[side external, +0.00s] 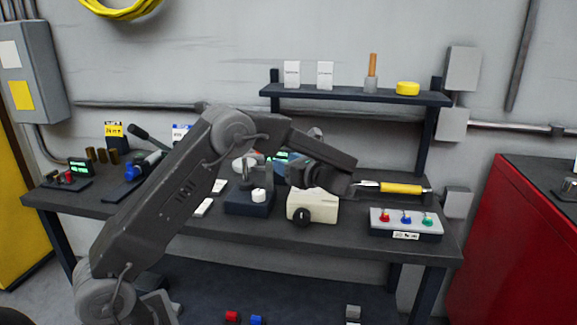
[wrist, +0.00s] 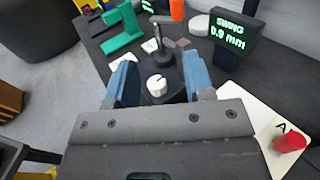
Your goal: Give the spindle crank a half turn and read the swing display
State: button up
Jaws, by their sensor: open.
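A dark block (side external: 250,206) on the bench carries a white round knob (side external: 259,195) and a grey upright post behind it. In the wrist view the white knob (wrist: 157,86) has a dark mark on top, and the post (wrist: 158,42) stands beyond it. I cannot clearly tell which part is the spindle crank. My gripper (wrist: 160,72) is open, its blue fingers apart to either side of the knob and block in that view; contact cannot be told. The swing display (wrist: 229,38) reads "SWING 0.9 mm" in green.
A cream block (side external: 313,206) with a black knob stands right of the dark block. A button box (side external: 405,224) and a yellow-handled tool (side external: 401,188) are farther right. A green bracket (wrist: 123,32) and a red cylinder (wrist: 290,141) flank the wrist view. A shelf (side external: 355,96) overhangs the back.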

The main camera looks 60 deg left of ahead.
jog(key=shift+d+f+g, duration=0.2)
jog(key=shift+d+g, duration=0.1)
jog(key=shift+g, duration=0.1)
jog(key=shift+a+r, duration=0.2)
jog(key=shift+c, duration=0.8)
jog(key=a+r+m+t+h, duration=0.1)
jog(key=a+r+t+h, duration=0.1)
jog(key=a+r+m+t+h, duration=0.1)
jog(key=a+r, duration=0.1)
jog(key=a, duration=0.1)
jog(key=shift+r+t+h, duration=0.4)
jog(key=shift+c, duration=0.6)
jog(key=x, duration=1.3)
jog(key=shift+a+f, duration=0.15)
jog(key=shift+a, duration=0.2)
jog(key=shift+c, duration=0.2)
grip_shut()
